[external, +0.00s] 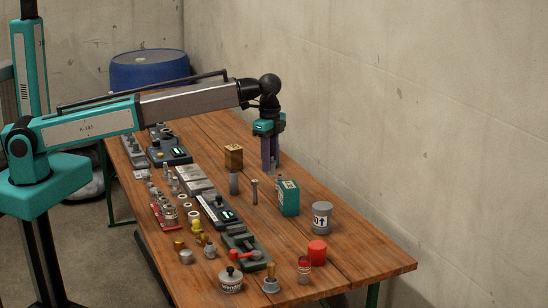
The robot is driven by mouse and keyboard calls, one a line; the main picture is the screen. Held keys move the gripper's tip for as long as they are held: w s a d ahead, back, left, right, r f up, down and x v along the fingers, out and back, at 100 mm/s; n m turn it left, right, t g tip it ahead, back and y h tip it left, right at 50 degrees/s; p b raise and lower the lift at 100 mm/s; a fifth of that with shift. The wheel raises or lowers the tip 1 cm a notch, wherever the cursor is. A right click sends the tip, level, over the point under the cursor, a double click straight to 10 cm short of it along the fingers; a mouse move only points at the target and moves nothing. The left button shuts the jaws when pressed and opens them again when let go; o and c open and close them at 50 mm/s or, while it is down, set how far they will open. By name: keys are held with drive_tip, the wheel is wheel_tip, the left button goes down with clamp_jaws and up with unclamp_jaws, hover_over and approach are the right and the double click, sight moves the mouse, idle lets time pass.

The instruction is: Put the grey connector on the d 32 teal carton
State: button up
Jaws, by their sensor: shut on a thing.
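My gripper (270,165) points down over the far part of the table, behind and a little left of the teal carton (288,198). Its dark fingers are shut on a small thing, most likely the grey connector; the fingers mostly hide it. The teal carton stands upright with a pale label on its left side; the "d 32" mark is too small to read. Its top looks bare. The gripper is apart from the carton.
Fittings and trays crowd the left edge. The right side is clear.

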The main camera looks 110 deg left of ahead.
drive_tip(key=shift+w+a+f+p, duration=0.1)
drive_tip(key=shift+w+a+p, duration=0.15)
drive_tip(key=shift+w+a, duration=0.35)
drive_tip(key=shift+w+a+f+p, duration=0.1)
drive_tip(key=shift+w+a+p, duration=0.15)
drive_tip(key=shift+w, duration=0.65)
drive_tip(key=shift+w+a+p, duration=0.2)
drive_tip(key=shift+w+a, duration=0.3)
drive_tip(key=shift+w, duration=0.25)
drive_tip(key=shift+w+a, duration=0.25)
drive_tip(key=shift+w, duration=0.15)
drive_tip(key=shift+f+p, duration=1)
drive_tip(key=shift+f, duration=0.8)
drive_tip(key=shift+f, duration=0.15)
drive_tip(key=o, duration=1)
drive_tip(key=shift+r+b, duration=1.55)
drive_tip(key=shift+r, duration=4.6)
